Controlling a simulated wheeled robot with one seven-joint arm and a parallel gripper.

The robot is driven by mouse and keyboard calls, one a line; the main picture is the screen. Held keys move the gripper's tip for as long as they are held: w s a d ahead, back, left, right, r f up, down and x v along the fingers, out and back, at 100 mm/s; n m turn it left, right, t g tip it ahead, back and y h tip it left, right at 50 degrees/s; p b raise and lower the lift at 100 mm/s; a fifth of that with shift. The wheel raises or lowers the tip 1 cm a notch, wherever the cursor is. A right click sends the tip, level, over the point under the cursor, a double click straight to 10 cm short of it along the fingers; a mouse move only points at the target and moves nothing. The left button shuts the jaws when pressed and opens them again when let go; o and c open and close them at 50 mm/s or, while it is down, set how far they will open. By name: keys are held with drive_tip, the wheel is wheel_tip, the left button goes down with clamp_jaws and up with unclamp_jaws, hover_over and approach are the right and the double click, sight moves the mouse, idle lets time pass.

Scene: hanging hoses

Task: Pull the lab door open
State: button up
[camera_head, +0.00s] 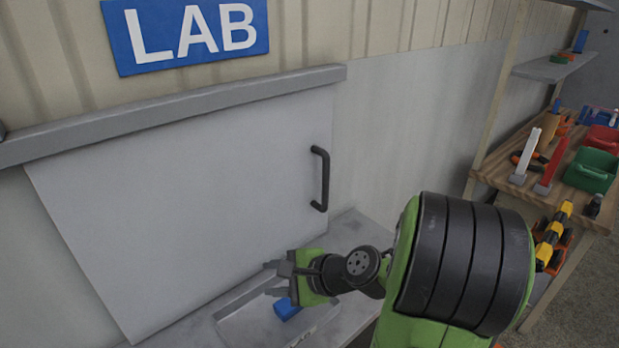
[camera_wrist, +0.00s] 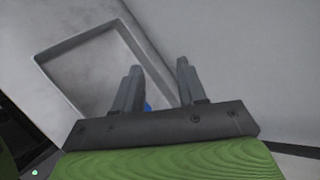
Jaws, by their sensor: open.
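The lab door (camera_head: 200,180) is a flat light-grey panel under a grey overhead rail (camera_head: 180,112) and a blue LAB sign (camera_head: 186,36). It covers the wall below the rail. Its black bar handle (camera_head: 322,180) stands upright near the door's right edge. My gripper (camera_head: 271,279) is below and to the left of the handle, apart from it, over a shallow tray. In the wrist view my gripper (camera_wrist: 157,76) shows two grey fingers spread apart with nothing held between them. The handle does not show in the wrist view.
The grey tray (camera_head: 238,327) sits on a ledge below the door, with a blue block (camera_head: 286,308) in it. The tray also shows in the wrist view (camera_wrist: 62,52). At right, a wooden bench (camera_head: 490,172) holds tools, a green bin (camera_head: 592,170) and a red bin (camera_head: 602,139).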

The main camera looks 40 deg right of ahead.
drive_tip(key=s+d+r+m+t+h, duration=0.1)
drive_tip(key=d+r+m+t+h, duration=0.15)
drive_tip(key=d+m, duration=0.35)
drive_tip(key=d+r+m+t+h, duration=0.1)
drive_tip(key=d+r+m+t, duration=0.15)
drive_tip(key=d+m, duration=0.35)
drive_tip(key=m+t+h+p, duration=0.1)
drive_tip(key=m+t+h, duration=0.1)
drive_tip(key=m+h, duration=0.25)
approach(327, 187)
drive_tip(key=shift+m, duration=0.25)
drive_tip(key=x, duration=1.1)
drive_tip(key=shift+p, duration=0.4)
drive_tip(key=shift+s, duration=0.1)
clamp_jaws()
